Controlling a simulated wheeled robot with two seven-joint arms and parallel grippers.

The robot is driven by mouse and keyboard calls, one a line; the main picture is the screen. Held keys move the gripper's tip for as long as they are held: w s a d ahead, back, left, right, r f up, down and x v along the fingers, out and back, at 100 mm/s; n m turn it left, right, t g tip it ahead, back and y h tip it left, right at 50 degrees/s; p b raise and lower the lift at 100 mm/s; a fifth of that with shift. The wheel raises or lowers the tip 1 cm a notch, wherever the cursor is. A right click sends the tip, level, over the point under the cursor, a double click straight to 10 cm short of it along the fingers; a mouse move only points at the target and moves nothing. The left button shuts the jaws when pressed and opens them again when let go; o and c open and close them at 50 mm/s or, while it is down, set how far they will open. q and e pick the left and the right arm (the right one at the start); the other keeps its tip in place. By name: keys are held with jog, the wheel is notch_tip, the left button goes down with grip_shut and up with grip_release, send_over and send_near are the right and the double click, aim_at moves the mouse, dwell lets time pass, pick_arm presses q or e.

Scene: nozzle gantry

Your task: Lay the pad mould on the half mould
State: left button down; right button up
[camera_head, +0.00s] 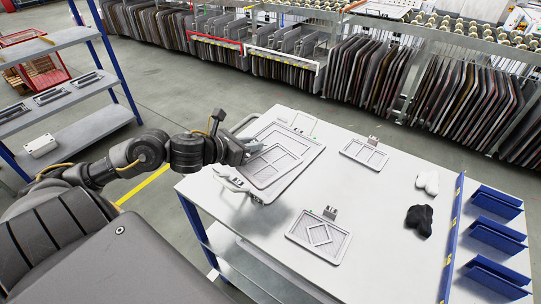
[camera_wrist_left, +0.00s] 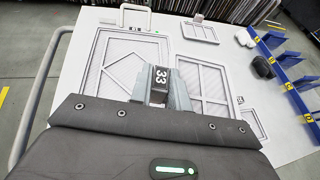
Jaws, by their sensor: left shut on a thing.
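My left gripper (camera_head: 243,150) is shut on the edge of a pale framed plate, taken as the pad mould (camera_head: 271,166). In the left wrist view its fingers (camera_wrist_left: 160,85) hold a dark tab marked 33, with the pad mould (camera_wrist_left: 208,86) to the right. The pad mould appears held above the table, with a shadow below it. Another large pale plate, taken as the half mould (camera_head: 295,136), lies behind it, partly covered; it also shows in the left wrist view (camera_wrist_left: 118,46). I cannot tell whether the two plates touch. My right gripper is not in view.
Two smaller framed moulds lie on the white table (camera_head: 380,235), one farther back (camera_head: 364,154) and one nearer (camera_head: 318,240). A white lump (camera_head: 428,182) and a black lump (camera_head: 419,220) lie near blue bins (camera_head: 496,235) at the right. Metal handles edge the table's left.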

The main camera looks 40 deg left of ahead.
pick_arm(q)
jog(key=w+a+f, duration=0.2)
jog(key=w, duration=0.2)
jog(key=w+a+f+n+y+p, duration=0.1)
jog(key=w+a+f, duration=0.2)
jog(key=w, duration=0.1)
jog(key=w+a+f+y, duration=0.1)
jog(key=w+a+f, duration=0.1)
jog(key=w+a, duration=0.1)
jog(key=shift+w+f+n+p, duration=0.3)
jog(key=shift+w+n, duration=0.1)
jog(key=shift+w, duration=0.1)
jog(key=shift+w+a+f, duration=0.1)
jog(key=shift+w+f, duration=0.35)
jog(key=shift+f, duration=0.15)
notch_tip(320, 180, down, 3)
jog(key=shift+w+r+p, duration=0.1)
jog(key=shift+w+p, duration=0.05)
jog(key=shift+p, duration=0.45)
jog(key=shift+f, duration=0.2)
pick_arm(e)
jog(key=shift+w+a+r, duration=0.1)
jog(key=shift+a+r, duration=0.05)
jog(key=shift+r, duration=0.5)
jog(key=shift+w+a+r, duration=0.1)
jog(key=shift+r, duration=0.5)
pick_arm(q)
jog(key=shift+f, duration=0.1)
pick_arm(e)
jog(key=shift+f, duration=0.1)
